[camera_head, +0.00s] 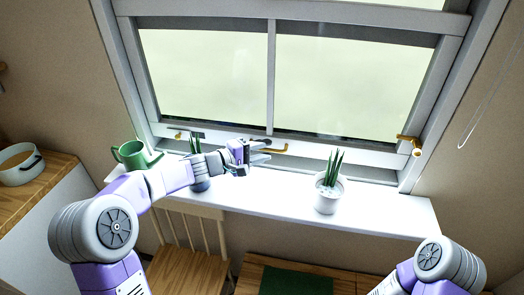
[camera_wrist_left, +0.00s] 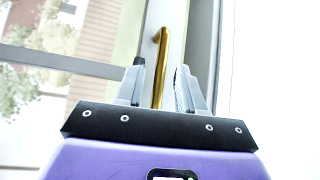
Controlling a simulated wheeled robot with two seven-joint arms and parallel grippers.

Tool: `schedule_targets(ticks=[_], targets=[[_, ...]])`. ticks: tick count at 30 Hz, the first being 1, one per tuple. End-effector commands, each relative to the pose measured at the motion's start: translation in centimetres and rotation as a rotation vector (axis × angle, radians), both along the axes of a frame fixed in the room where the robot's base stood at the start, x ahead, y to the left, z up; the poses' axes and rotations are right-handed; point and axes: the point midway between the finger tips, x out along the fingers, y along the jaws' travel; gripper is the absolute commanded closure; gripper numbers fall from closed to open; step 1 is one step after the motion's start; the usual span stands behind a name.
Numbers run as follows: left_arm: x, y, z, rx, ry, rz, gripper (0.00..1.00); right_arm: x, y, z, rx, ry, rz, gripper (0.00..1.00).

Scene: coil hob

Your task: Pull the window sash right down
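The window sash (camera_head: 345,148) has a pale frame with a vertical bar between two panes, and its bottom rail sits a little above the white sill, with a grey strip below it. A brass handle (camera_head: 279,150) is on the bottom rail. My left gripper (camera_head: 262,152) is at the handle's left end, in front of the rail. In the left wrist view the handle (camera_wrist_left: 161,60) runs between the two parted fingers (camera_wrist_left: 160,86), with space on both sides; contact is not clear. My right gripper is outside the view; only part of that arm shows.
A potted plant (camera_head: 328,192) stands on the sill (camera_head: 380,211) right of my left gripper. Another plant (camera_head: 196,145) is partly behind my left arm, and a green watering can (camera_head: 134,155) is at the left. A brass catch (camera_head: 410,142) is on the right. A wooden chair (camera_head: 187,268) stands below.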

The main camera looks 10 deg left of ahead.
Motion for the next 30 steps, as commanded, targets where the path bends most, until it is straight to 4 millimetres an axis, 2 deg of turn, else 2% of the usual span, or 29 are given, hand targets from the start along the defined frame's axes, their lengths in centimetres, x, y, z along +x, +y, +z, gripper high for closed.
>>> schedule_targets(ticks=[5, 15, 26, 30], targets=[[-1.0, 1.2, 0.3, 0.001, 0.000, 0.004, 0.62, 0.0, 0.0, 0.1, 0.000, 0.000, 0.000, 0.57], [-4.7, 4.8, 1.0, 0.000, 0.000, 0.002, 0.62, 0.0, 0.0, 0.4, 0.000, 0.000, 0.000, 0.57], [-5.3, 5.3, 1.1, 0.001, 0.001, 0.000, 0.62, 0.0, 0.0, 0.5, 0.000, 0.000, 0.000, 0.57], [-5.3, 5.3, 1.1, 0.001, 0.001, 0.000, 0.82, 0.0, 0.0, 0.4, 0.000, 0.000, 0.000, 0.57]])
